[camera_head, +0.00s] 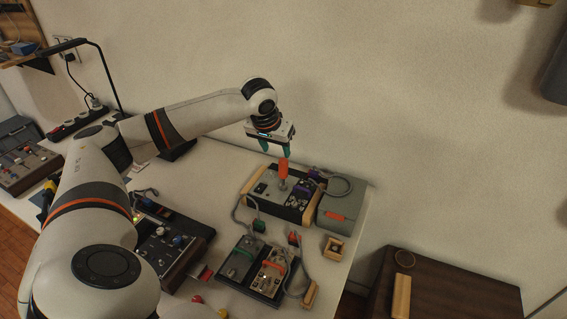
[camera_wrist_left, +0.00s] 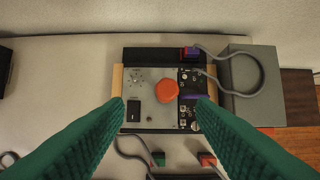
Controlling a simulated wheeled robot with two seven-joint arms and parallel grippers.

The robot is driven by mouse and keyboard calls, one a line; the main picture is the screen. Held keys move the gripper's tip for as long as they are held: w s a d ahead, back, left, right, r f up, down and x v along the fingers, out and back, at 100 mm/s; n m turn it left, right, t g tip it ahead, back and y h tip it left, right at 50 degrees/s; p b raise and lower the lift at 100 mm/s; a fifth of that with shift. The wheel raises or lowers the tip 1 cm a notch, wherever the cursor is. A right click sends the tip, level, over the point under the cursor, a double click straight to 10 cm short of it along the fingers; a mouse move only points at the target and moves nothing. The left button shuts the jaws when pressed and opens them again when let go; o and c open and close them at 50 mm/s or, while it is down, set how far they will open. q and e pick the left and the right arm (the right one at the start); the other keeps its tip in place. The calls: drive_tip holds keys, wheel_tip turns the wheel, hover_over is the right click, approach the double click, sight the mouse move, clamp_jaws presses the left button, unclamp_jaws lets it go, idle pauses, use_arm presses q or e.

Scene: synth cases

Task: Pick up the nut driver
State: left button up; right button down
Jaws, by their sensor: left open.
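The nut driver, with an orange-red handle (camera_head: 283,167), stands upright on the grey panel of a wood-sided synth case (camera_head: 263,190) at the back of the table. In the left wrist view the round orange handle top (camera_wrist_left: 167,91) shows from above, hiding the shaft. My left gripper (camera_head: 276,149) is open and points down just above the handle. In the left wrist view its green fingers (camera_wrist_left: 160,104) are spread to either side of the handle's line, with nothing between them. My right gripper is in neither view.
A grey box (camera_head: 343,199) stands right of the synth case. Smaller modules (camera_head: 240,262) with patch cables lie in front, and a small wooden box (camera_head: 333,248) sits at the right edge. A dark wooden cabinet (camera_head: 450,290) stands beyond. The wall is close behind.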

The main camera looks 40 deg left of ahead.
sight(284, 169)
use_arm(q)
drive_tip(key=x, duration=0.5)
drive_tip(key=shift+d+f, duration=0.25)
drive_tip(key=shift+f, duration=0.1)
drive_tip(key=shift+x, duration=2.7)
drive_tip(key=shift+w+d, duration=0.1)
drive_tip(key=shift+d, duration=0.05)
drive_tip(key=c, duration=1)
